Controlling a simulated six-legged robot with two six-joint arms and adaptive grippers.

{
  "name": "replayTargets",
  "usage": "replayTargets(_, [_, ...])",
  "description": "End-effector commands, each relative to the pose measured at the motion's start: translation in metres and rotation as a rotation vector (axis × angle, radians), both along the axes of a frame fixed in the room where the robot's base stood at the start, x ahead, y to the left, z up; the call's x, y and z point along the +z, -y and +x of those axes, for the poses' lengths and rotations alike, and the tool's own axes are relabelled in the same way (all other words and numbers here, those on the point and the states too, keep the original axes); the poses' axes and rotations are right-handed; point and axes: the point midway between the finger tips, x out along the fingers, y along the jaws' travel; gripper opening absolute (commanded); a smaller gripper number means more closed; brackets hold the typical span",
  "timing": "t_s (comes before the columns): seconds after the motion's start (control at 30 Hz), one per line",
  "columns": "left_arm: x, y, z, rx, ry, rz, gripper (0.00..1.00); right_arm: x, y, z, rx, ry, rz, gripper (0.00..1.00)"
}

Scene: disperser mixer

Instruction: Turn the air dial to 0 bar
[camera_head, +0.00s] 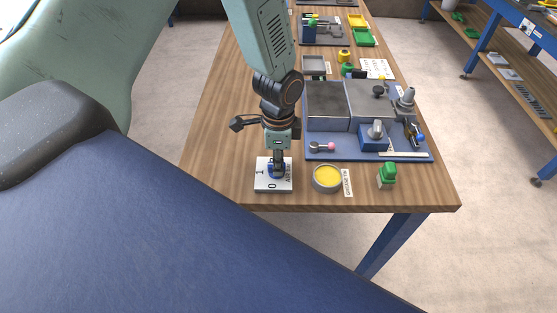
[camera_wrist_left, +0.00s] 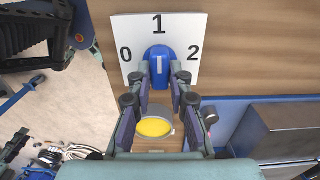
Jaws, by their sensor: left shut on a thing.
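The air dial is a white square plate (camera_head: 262,186) with a blue knob, near the front edge of the wooden table in the head view. In the wrist view its plate (camera_wrist_left: 200,28) shows 0 at left, 1 at top and 2 at right. The blue knob (camera_wrist_left: 159,52) has a white mark that lines up with the 1. My left gripper (camera_head: 277,164) reaches down from above and is shut on the knob, one finger on each side in the wrist view. The gripper partly covers the knob and plate in the head view. My right gripper is not in view.
A round container of yellow material (camera_head: 327,178) stands just right of the dial. Further right are a green object (camera_head: 387,175) and a blue tray (camera_head: 345,157) with grey blocks. The table's front edge (camera_head: 350,207) is close to the dial. Bare wood lies left of the dial.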

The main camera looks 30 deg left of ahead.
Motion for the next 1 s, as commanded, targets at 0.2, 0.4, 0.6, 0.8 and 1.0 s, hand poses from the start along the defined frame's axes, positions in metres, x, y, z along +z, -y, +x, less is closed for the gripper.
replayTargets(0.2, [0.0, 0.0, 0.001, 0.0, 0.002, 0.0, 0.0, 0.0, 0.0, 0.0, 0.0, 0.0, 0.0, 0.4])
replayTargets(0.4, [0.001, 0.0, 0.001, 0.01, 0.002, 0.0, 0.0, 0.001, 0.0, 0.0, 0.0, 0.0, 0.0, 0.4])
replayTargets(0.6, [0.002, 0.0, 0.001, 0.075, 0.002, 0.0, 0.0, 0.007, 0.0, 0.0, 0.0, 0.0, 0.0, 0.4])
replayTargets(0.8, [0.003, -0.001, 0.002, 0.217, 0.002, 0.001, 0.0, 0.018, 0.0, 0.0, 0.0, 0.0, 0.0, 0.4])
replayTargets(1.0, [0.003, -0.001, 0.003, 0.404, 0.002, 0.001, 0.0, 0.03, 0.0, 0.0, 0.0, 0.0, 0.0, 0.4])
